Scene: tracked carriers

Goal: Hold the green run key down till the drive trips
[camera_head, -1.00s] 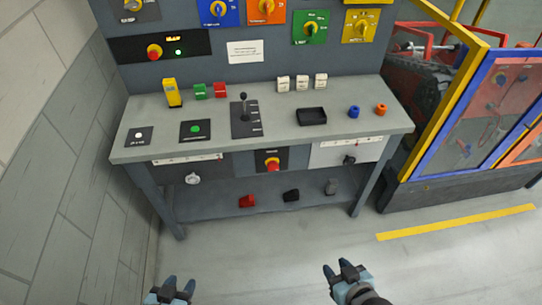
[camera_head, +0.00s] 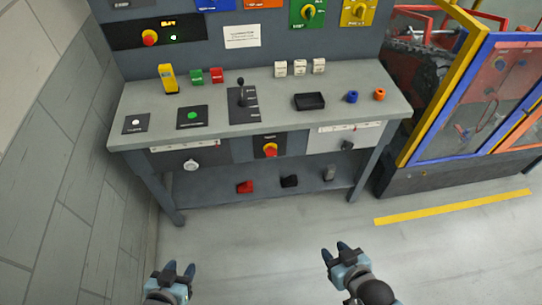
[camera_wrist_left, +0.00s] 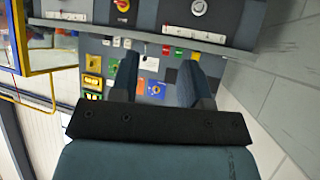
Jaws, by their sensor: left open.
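The green run key (camera_head: 192,115) is a round green button on a black plate on the left part of the bench top. My left gripper (camera_head: 179,268) is low at the bottom left of the head view, in front of the bench and well apart from the key. It is open and empty; its two fingers also show in the left wrist view (camera_wrist_left: 158,78). My right gripper (camera_head: 342,250) is at the bottom right of the middle, in front of the bench. Its fingers stand a little apart with nothing between them.
The bench (camera_head: 285,125) carries a white button plate (camera_head: 136,123), a lever (camera_head: 241,93), a black tray (camera_head: 309,101) and small coloured blocks. A red knob (camera_head: 270,150) is on its front. A wall is close on the left, a fenced machine (camera_head: 470,100) on the right. The floor in front is clear.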

